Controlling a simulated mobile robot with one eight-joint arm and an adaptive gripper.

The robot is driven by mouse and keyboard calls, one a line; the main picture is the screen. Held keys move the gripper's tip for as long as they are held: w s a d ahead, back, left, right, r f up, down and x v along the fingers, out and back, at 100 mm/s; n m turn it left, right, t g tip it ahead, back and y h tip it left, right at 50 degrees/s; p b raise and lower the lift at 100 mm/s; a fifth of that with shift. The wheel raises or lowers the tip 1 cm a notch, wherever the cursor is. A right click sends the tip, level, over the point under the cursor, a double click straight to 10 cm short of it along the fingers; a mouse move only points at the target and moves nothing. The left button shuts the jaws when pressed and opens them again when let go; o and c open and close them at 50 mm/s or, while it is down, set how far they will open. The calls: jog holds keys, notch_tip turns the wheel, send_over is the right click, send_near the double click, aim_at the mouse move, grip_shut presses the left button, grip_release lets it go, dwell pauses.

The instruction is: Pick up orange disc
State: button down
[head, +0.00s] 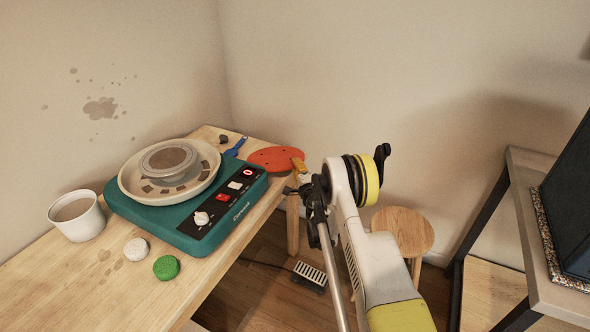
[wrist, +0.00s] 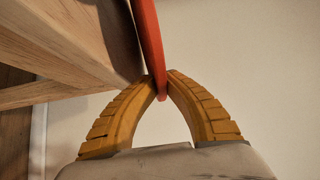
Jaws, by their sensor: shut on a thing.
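The orange disc (head: 272,159) is a flat round plate with small holes, at the far right corner of the wooden table in the head view. My gripper (head: 298,163) has its yellow fingers at the disc's right edge. In the wrist view the disc (wrist: 148,40) shows edge-on as a thin orange strip, with its lower end between the tips of my gripper (wrist: 159,86). The fingers are shut on that edge. I cannot tell whether the disc still touches the table.
A green pottery wheel (head: 175,220) stands on the wooden table (head: 95,275) left of the disc. A blue tool (head: 235,146) lies beside the disc. A white cup (head: 77,216) is at the left. A round stool (head: 403,230) stands on the floor behind my arm.

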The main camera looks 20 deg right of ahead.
notch_tip(320, 180, up, 14)
jog(key=p, duration=0.4)
jog(key=shift+f, duration=0.15)
jog(key=shift+a, duration=0.1)
